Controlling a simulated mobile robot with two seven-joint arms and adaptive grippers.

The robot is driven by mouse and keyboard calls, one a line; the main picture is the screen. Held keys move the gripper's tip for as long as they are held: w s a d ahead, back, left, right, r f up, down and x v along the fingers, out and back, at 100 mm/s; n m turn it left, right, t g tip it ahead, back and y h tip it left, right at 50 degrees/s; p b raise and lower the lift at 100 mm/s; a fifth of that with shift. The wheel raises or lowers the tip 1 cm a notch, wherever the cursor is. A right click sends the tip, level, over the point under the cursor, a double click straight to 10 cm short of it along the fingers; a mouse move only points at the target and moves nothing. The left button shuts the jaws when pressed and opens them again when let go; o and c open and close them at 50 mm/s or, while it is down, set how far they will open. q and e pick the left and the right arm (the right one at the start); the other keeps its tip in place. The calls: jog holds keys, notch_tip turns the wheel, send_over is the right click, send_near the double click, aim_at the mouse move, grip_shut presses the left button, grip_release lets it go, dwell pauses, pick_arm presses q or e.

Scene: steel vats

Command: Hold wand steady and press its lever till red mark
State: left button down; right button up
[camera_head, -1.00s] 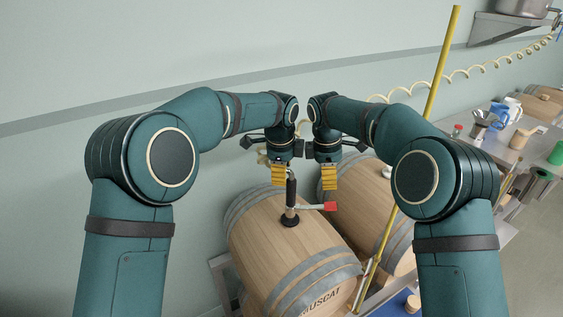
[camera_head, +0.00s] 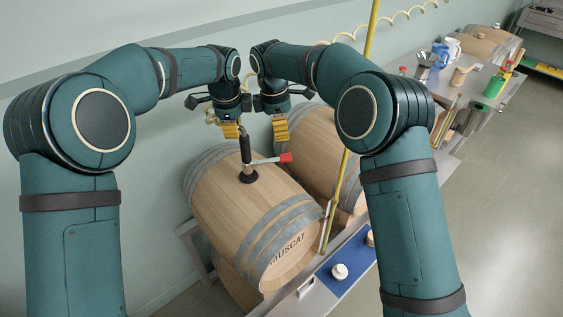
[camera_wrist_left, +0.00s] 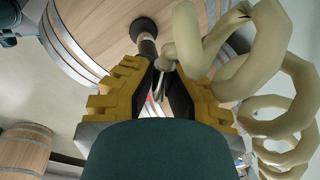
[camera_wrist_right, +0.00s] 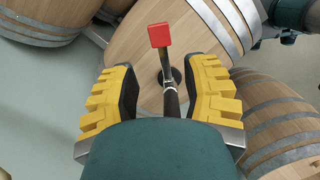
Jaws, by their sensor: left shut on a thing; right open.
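The wand (camera_head: 246,152) stands in the top of the barrel marked MUSCAT (camera_head: 225,205), with a black collar at the bung hole. Its lever ends in a red tip (camera_head: 285,158) and sticks out to the right. My left gripper (camera_head: 231,131) is shut on the wand's upper part; in the left wrist view the fingers (camera_wrist_left: 160,82) close around it. My right gripper (camera_head: 280,130) is open and empty just above the red tip. In the right wrist view the red tip (camera_wrist_right: 159,35) lies beyond and between the open fingers (camera_wrist_right: 163,88), apart from them.
A second barrel (camera_head: 310,150) lies behind. A yellow upright pole (camera_head: 357,120) stands right of the barrels. A pale coiled hose (camera_wrist_left: 265,95) hangs close beside my left gripper. A blue mat (camera_head: 345,270) with stoppers lies at front right; a bench with jugs is farther right.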

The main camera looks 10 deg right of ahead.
jog(key=shift+c, duration=0.3)
jog(key=c, duration=0.5)
jog(key=shift+m, duration=0.4)
grip_shut()
jog(key=m+y, duration=0.1)
jog(key=m, duration=0.2)
jog(key=d+m+t+y, duration=0.1)
jog(key=m, duration=0.2)
jog(key=m+t+y, duration=0.1)
jog(key=m, duration=0.2)
jog(key=shift+s+d+f+m, duration=0.15)
jog(key=shift+d+f+m, duration=0.2)
jog(key=shift+m, duration=0.05)
jog(key=shift+s+d+x, duration=0.1)
jog(key=shift+s+x, duration=0.05)
jog(key=shift+x, duration=0.85)
jog(key=shift+s+d+x, duration=0.15)
jog(key=shift+s+x, duration=0.05)
jog(key=shift+x, duration=0.75)
jog(key=shift+s+d+x, duration=0.1)
jog(key=shift+s+x, duration=0.05)
jog(key=shift+x, duration=0.85)
jog(key=shift+f, duration=0.1)
